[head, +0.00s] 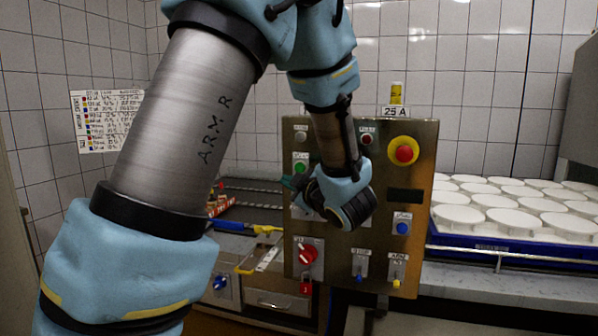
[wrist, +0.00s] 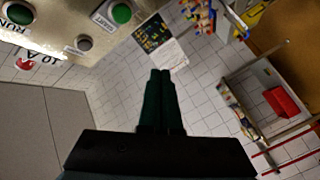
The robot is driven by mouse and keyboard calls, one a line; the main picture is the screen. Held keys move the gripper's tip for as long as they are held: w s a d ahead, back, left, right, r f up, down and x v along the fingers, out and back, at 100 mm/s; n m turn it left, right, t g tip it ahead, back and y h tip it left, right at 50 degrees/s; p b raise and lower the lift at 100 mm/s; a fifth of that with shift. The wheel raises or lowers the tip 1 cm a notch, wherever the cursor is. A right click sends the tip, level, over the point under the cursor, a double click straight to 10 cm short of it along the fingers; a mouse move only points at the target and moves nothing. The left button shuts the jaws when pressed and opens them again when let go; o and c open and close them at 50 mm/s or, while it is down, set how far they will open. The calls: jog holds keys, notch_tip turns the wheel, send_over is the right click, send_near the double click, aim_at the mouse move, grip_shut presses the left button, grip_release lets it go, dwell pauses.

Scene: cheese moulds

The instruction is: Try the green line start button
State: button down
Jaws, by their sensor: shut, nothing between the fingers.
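A green button (head: 300,168) sits at the left of the steel control panel (head: 345,262), below a grey button (head: 300,135). In the wrist view a green button (wrist: 122,13) with a white label is at the top, with the grey button (wrist: 84,42) beside it. A second, dark green round part (wrist: 20,14) is in the corner, its label seeming to read RUN. My gripper (head: 288,183) is shut and empty by the panel's left edge, just below the green button. Its dark fingers (wrist: 160,73) point past the panel; contact is not visible.
The panel also bears a red emergency knob (head: 403,152), a blue button (head: 402,227), a red rotary switch (head: 306,253) and small switches. White moulds (head: 490,221) in a blue tray (head: 470,243) stand right. A bench with tools (head: 262,258) is behind at left.

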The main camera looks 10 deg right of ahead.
jog(key=shift+w, duration=0.1)
jog(key=p, duration=0.1)
send_near(295, 170)
jog(key=shift+w+a+f, duration=0.1)
jog(key=shift+w+a, duration=0.35)
jog(key=shift+w, duration=0.3)
jog(key=shift+w+a, duration=0.5)
jog(key=shift+w, duration=0.25)
jog(key=shift+w+a+f, duration=0.1)
jog(key=shift+w+a, duration=0.35)
jog(key=shift+w, duration=0.3)
jog(key=shift+w, duration=0.15)
dwell(0.4)
jog(key=shift+w+d, duration=0.2)
jog(key=shift+w+d, duration=0.25)
jog(key=shift+w, duration=0.2)
dwell(0.8)
jog(key=shift+s+a, duration=0.1)
jog(key=shift+s, duration=0.05)
jog(key=shift+s+a+b, duration=0.35)
jog(key=shift+s, duration=0.3)
